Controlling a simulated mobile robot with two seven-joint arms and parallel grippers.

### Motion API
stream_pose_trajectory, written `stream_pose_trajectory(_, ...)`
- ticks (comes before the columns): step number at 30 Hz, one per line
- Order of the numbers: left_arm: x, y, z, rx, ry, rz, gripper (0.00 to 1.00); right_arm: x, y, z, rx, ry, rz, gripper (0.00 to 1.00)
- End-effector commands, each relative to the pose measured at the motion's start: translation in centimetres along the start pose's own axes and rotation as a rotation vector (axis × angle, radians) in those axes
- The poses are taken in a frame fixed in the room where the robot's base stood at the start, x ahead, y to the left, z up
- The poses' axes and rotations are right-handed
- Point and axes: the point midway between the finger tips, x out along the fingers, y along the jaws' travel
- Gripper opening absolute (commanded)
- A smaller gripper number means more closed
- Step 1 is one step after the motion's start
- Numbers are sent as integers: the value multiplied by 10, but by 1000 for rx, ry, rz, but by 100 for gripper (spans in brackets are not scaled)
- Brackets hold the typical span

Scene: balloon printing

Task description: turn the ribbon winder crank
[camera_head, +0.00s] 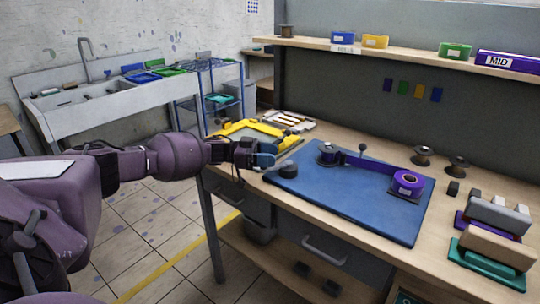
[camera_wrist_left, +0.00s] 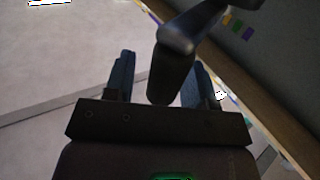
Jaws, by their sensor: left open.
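The ribbon winder (camera_head: 327,154) stands at the back left of the blue mat (camera_head: 350,215), with purple ribbon (camera_head: 370,163) running right from it to a purple roll (camera_head: 407,183). A grey crank arm (camera_head: 292,150) reaches left from the winder towards my left gripper (camera_head: 266,156). In the left wrist view the crank arm (camera_wrist_left: 190,30) ends in a dark round handle (camera_wrist_left: 170,75). The blue fingers of my left gripper (camera_wrist_left: 160,80) are open, one on each side of the handle; contact cannot be told. My right gripper is out of view.
A dark round knob-like piece (camera_head: 288,169) sits on the mat's left edge, close by the gripper. A yellow frame (camera_head: 255,134) lies behind. Dark spools (camera_head: 423,156) and stamp blocks (camera_head: 497,216) stand to the right. The mat's front is clear.

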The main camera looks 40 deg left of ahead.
Motion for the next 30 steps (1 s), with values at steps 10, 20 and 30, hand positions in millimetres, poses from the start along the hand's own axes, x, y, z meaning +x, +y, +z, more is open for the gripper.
stream_pose_trajectory(10, -54, 0, 2, -1, -4, -3, 50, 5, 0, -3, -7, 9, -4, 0)
stream_pose_trajectory(20, -98, 0, 1, -1, 0, 0, 50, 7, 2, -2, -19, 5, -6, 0)
stream_pose_trajectory(30, -106, 0, 0, 0, 1, 0, 50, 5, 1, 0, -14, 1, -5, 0)
